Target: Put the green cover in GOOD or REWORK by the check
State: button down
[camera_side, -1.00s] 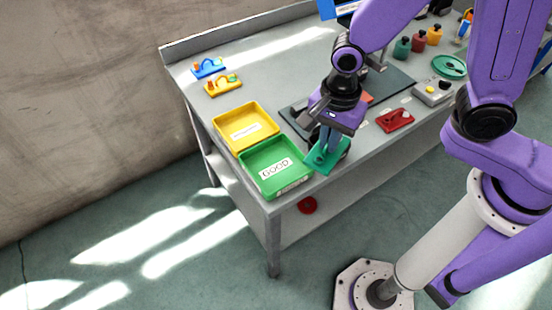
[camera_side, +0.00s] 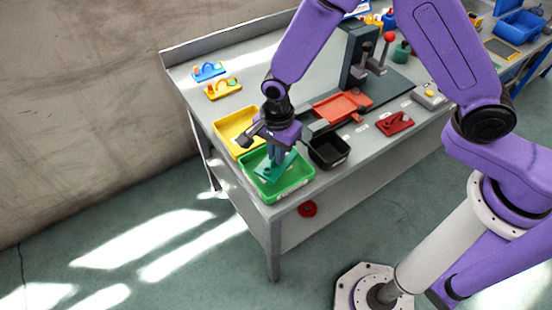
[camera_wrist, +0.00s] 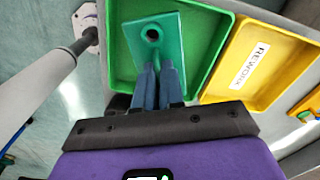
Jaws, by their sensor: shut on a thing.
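The green cover (camera_side: 273,170) is a flat teal-green plate with a dark round hole. My gripper (camera_side: 277,152) is shut on it and holds it over the green GOOD tray, tilted in the side view. In the wrist view the cover (camera_wrist: 172,40) sits between the blue fingers of my gripper (camera_wrist: 157,72). The green tray (camera_side: 304,178) lies at the table's front left corner; the cover and gripper hide its label. Its rim also shows in the wrist view (camera_wrist: 214,70). The yellow REWORK tray (camera_side: 222,128) is right behind it, label readable in the wrist view (camera_wrist: 250,66).
A black bin (camera_side: 330,152) stands right of the green tray. A grey press-like stand (camera_side: 357,55) with an orange plate (camera_side: 343,107) is behind. A red part (camera_side: 394,124) lies at the right. Blue (camera_side: 209,71) and yellow (camera_side: 222,88) parts lie at the back left.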

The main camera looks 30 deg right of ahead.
jog(key=shift+w+f, duration=0.15)
jog(key=shift+f, duration=1.5)
jog(key=shift+f, duration=0.1)
jog(key=c, duration=1.2)
grip_release()
jog(key=shift+c, duration=0.2)
notch_tip(320, 180, up, 12)
jog(key=shift+f, duration=0.1)
jog(key=shift+r, duration=0.25)
